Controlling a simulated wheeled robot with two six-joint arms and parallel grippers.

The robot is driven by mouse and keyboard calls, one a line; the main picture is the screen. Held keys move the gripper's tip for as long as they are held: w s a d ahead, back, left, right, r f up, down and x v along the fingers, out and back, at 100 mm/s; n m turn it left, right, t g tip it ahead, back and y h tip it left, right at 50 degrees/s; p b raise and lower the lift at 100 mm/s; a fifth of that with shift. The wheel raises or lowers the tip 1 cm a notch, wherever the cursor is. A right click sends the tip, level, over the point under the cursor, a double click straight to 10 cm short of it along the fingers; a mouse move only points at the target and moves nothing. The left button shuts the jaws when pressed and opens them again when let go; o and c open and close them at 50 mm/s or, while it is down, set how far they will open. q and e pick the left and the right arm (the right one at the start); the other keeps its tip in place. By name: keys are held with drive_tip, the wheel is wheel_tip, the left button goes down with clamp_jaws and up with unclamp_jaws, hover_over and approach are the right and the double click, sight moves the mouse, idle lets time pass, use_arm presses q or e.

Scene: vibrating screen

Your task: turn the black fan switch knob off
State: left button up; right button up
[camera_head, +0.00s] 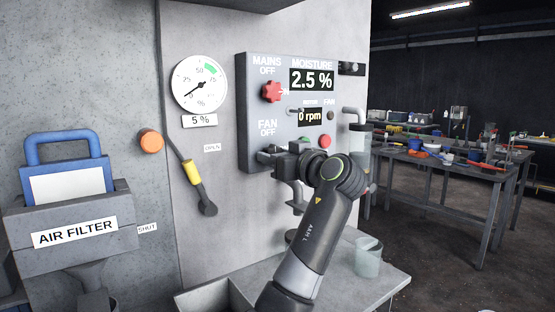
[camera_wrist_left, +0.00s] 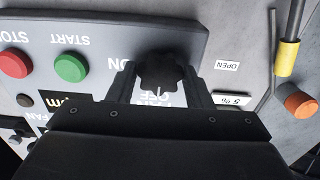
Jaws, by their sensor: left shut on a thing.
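The black fan switch knob (camera_wrist_left: 163,72) is a lobed knob on the grey control panel (camera_head: 246,110). In the left wrist view it sits between the two fingers of my left gripper (camera_wrist_left: 162,88), with the upside-down OFF label just below it and ON to its left. In the head view my left gripper (camera_head: 271,155) is at the panel's lower left, under the FAN OFF label, and hides the knob. The gripper is shut on the knob. I cannot tell which way the knob points. My right gripper is not in view.
Above is a red mains knob (camera_head: 271,91). A moisture display (camera_head: 312,79) reads 2.5 % and a fan display (camera_head: 310,117) reads 0 rpm. A red stop button (camera_wrist_left: 14,63) and green start button (camera_wrist_left: 70,67) sit nearby. A yellow-banded lever (camera_head: 193,173) hangs left of the panel.

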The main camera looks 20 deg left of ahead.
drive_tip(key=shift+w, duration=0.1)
use_arm(q)
drive_tip(key=o, duration=0.9)
drive_tip(key=shift+a, duration=0.1)
drive_tip(key=shift+o, duration=0.2)
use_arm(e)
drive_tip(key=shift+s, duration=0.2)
use_arm(q)
drive_tip(key=b+v, duration=0.7)
drive_tip(key=v, duration=1)
drive_tip(key=shift+d, duration=0.25)
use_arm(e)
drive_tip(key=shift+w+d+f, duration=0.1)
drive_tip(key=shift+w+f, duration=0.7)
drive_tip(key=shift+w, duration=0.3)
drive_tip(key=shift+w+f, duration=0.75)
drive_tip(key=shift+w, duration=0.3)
